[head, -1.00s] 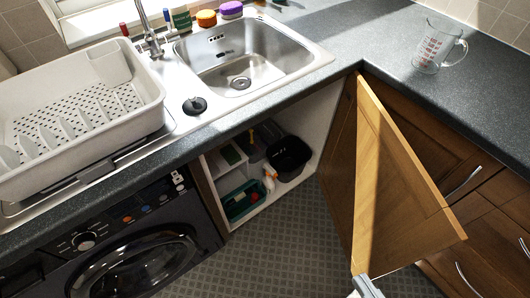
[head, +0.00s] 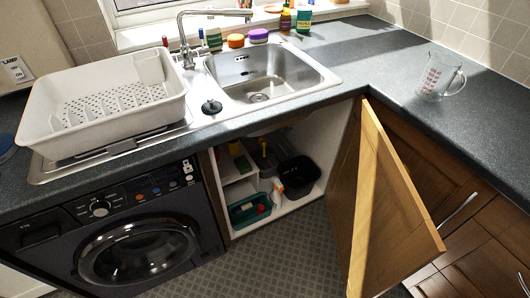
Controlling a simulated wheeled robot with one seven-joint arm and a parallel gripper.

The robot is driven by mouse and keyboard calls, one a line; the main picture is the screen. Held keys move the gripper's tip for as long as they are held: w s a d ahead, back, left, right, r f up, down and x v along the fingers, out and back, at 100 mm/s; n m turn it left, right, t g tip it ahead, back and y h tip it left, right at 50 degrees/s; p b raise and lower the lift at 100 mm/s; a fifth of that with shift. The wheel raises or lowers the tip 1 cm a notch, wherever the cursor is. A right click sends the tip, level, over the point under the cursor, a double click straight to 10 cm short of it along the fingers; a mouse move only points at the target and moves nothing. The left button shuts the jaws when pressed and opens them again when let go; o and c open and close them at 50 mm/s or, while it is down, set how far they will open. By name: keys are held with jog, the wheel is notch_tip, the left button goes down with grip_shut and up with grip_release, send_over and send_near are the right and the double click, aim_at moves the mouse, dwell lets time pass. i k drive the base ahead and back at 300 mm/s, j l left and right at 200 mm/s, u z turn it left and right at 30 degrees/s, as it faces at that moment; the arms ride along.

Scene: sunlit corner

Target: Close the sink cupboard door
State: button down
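The sink cupboard door (head: 392,215) is wooden and stands wide open, hinged at the right side of the cupboard opening. It juts out into the room, close to the drawers on the right. The sink cupboard (head: 268,176) is open below the sink, with a black bin (head: 297,174), a green tray (head: 248,209) and some bottles inside. My gripper is not in view now.
A dark washing machine (head: 130,245) stands left of the cupboard. A white dish rack (head: 105,105) and the sink (head: 262,75) are on the grey worktop, with a glass measuring jug (head: 439,77) at right. Patterned floor (head: 290,250) is clear before the cupboard.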

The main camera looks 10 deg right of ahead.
aim_at(383, 233)
jog(key=k+z, duration=0.2)
jog(key=z, duration=0.15)
jog(key=k+z, duration=0.2)
jog(key=z, duration=0.15)
